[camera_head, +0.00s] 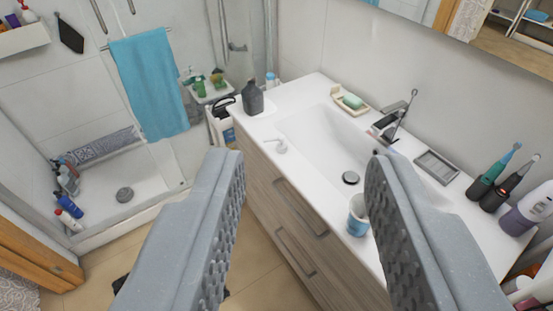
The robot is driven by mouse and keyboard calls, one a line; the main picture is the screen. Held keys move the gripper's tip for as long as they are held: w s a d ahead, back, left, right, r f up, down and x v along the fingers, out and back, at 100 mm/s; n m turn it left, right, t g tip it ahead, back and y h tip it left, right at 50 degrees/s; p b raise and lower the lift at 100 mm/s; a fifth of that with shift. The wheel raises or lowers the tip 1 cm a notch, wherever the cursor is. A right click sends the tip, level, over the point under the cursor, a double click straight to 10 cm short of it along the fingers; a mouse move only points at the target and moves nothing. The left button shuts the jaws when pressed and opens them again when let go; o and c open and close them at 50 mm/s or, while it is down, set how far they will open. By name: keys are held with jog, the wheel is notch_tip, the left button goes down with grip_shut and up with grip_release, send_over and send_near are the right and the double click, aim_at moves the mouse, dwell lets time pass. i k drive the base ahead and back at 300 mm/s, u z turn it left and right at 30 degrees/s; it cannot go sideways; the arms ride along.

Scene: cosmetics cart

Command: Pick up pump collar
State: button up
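A small white pump collar (281,147) with a short spout lies on the white countertop, at the front edge left of the basin. A dark grey bottle (252,99) stands on the counter behind it and to its left. My gripper (304,163) is open and empty, its two grey ridged fingers wide apart in the foreground. In the picture the collar shows between the fingers, nearer the left one, and farther from the camera. Nothing touches the collar that I can see.
The basin (315,137) is right of the collar, with a faucet (393,124) behind. A blue and white cup (357,216) stands near the front edge beside my right finger. A soap dish (351,101) and toothbrushes (495,171) line the back.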

aim_at(281, 150)
jog(key=u, duration=0.2)
jog(key=i, duration=1.1)
jog(key=z, duration=0.15)
